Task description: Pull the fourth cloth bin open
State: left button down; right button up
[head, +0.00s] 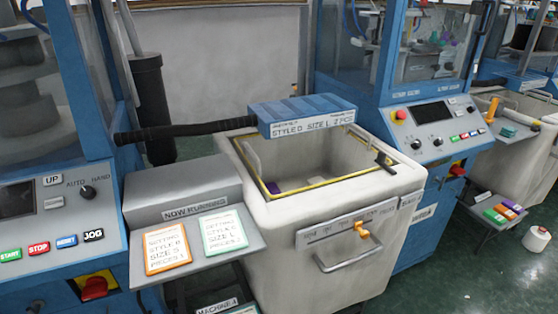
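A cream bin (275,240) stands in the middle, between two blue machines. Its top is open, with a yellow-edged inner rim, and something purple lies inside. Its front has a metal pull handle (348,252), an orange latch (366,230) and a label strip (345,222). A second cream bin (546,145) stands at the right, partly cut off, with an orange piece (492,109) at its edge. I cannot tell from this view which bin is the fourth. Neither of my grippers is in view.
A blue lettered block (300,112) with a black ribbed bar (185,131) sits above the middle bin's back rim. A grey shelf with an orange-framed card (167,248) and a green-framed card (223,231) juts out at left.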

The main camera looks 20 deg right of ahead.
aim_at(314, 260)
jog(key=z, duration=1.25)
